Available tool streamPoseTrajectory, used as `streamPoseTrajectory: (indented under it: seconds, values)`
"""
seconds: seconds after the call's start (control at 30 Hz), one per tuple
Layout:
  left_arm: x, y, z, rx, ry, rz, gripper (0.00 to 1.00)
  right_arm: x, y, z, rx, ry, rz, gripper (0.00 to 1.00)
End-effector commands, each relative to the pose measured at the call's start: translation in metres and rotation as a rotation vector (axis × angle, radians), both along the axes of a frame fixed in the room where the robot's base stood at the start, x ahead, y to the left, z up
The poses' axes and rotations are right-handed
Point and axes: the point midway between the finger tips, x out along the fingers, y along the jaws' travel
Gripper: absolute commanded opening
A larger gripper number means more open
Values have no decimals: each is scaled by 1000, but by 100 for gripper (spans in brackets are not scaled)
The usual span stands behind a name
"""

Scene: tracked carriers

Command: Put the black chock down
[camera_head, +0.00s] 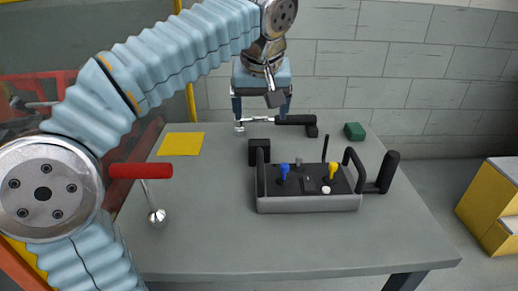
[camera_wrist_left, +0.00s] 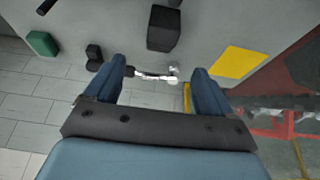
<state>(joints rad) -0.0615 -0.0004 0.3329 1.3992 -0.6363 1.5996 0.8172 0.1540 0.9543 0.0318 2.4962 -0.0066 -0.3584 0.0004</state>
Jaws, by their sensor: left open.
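The black chock (camera_head: 260,150) is a dark block on the grey table, just behind the left end of a grey carrier. In the left wrist view the black chock (camera_wrist_left: 163,30) shows beyond the fingertips, apart from them. My left gripper (camera_head: 262,112) is at the table's back edge, behind the chock, with its fingers apart. In the left wrist view the gap of my left gripper (camera_wrist_left: 162,70) holds no chock; a silver rod shows across it. My right gripper is not in view.
The carrier (camera_head: 308,204) has black end handles and blue and yellow knobs. A black-handled silver tool (camera_head: 294,120) lies along the back edge, beside my left fingers. A green block (camera_head: 354,131) is right, a yellow square (camera_head: 181,144) left. A red-handled ball-ended tool (camera_head: 140,171) is front left.

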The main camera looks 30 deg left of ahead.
Motion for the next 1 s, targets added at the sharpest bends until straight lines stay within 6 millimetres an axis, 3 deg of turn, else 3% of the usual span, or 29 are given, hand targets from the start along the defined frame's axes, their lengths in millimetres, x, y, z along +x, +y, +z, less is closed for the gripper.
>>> streamPoseTrajectory:
  seconds: [0.23, 0.47, 0.7, 1.0]
  values:
    - [16, 11, -50, 0, 6, 1, 83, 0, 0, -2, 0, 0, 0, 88]
    - [24, 15, -69, -2, 3, 0, 83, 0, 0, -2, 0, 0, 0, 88]
    - [35, 24, -103, -2, 6, -1, 83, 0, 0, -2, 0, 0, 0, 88]
    - [39, 26, -113, -3, 3, 0, 83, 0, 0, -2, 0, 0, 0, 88]
